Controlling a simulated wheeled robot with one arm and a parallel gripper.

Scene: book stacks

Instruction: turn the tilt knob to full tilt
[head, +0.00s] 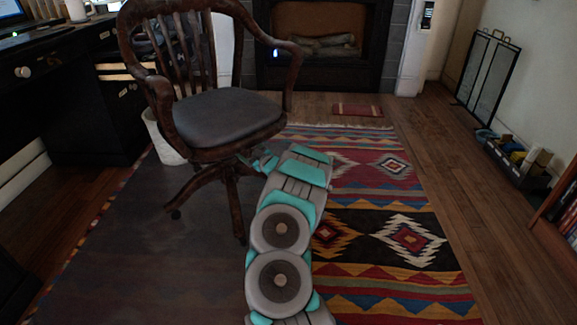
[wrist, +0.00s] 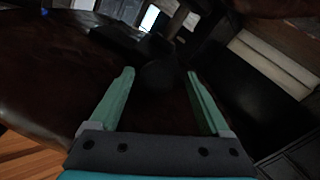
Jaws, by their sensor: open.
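A wooden swivel chair (head: 228,120) with a dark grey seat stands on the rug in the head view. My arm reaches up to it, and my gripper (head: 259,161) is at the chair's underside, below the front right of the seat. In the wrist view my gripper (wrist: 160,73) has its two green fingers wide apart. A dark, blurred shape lies between and beyond the fingertips. I cannot tell for sure whether it is the tilt knob, and no contact shows. A brown, glossy surface of the chair (wrist: 45,75) fills the left of the wrist view.
A black desk (head: 85,110) with drawers is at the left, and a white bin (head: 162,138) stands behind the chair. A fireplace (head: 318,45) is at the back. A low black tray (head: 512,160) is at the right. The patterned rug (head: 400,245) is clear right of my arm.

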